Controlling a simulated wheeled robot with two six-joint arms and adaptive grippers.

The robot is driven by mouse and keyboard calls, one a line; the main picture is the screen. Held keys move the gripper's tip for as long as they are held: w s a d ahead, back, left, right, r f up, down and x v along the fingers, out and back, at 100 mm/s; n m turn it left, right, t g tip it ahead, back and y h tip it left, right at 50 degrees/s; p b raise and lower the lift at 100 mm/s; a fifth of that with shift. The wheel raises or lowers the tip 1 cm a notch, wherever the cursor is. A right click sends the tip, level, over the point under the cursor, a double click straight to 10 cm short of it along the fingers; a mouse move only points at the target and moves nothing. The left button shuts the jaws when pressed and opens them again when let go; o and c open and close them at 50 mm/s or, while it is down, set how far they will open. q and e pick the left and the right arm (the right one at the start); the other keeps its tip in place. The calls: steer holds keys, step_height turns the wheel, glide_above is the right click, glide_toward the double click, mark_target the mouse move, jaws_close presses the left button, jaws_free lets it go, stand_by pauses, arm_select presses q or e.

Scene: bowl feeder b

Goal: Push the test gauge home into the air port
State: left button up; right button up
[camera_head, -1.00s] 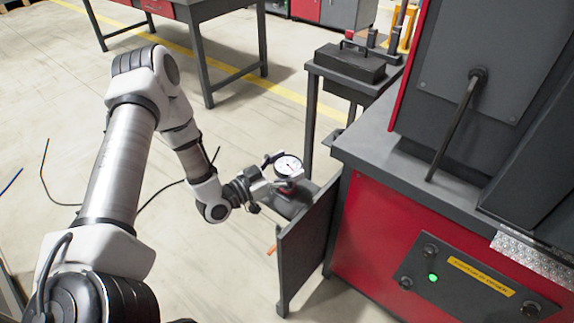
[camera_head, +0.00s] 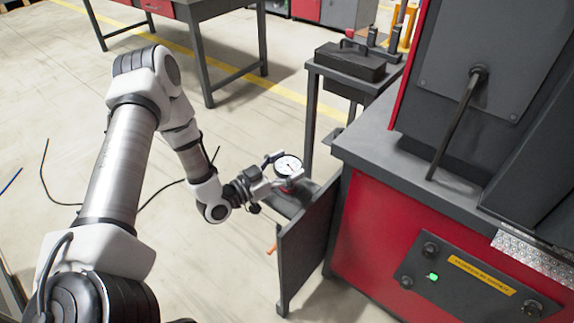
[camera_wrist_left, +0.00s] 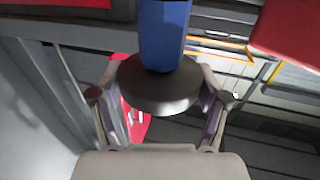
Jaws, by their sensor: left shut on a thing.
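The test gauge (camera_head: 288,165) has a round white dial facing up in the head view. My left gripper (camera_head: 279,172) is shut on it, with a finger showing on the far side of the dial. In the left wrist view a dark round disc (camera_wrist_left: 158,90) with a blue faceted post (camera_wrist_left: 164,35) lies between the two fingers of my left gripper (camera_wrist_left: 160,105). A small red part shows under the gauge in the head view. The air port is not clearly seen, so I cannot tell how the gauge sits against it. My right gripper is not in view.
A small stand (camera_head: 345,78) with a dark box (camera_head: 349,62) is behind. Open floor (camera_head: 215,275) lies in front of the gripper.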

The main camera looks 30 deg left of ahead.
arm_select(q)
steer(key=shift+f, duration=0.1)
stand_by(0.3)
steer(key=o, duration=1.3)
steer(key=v, duration=1.2)
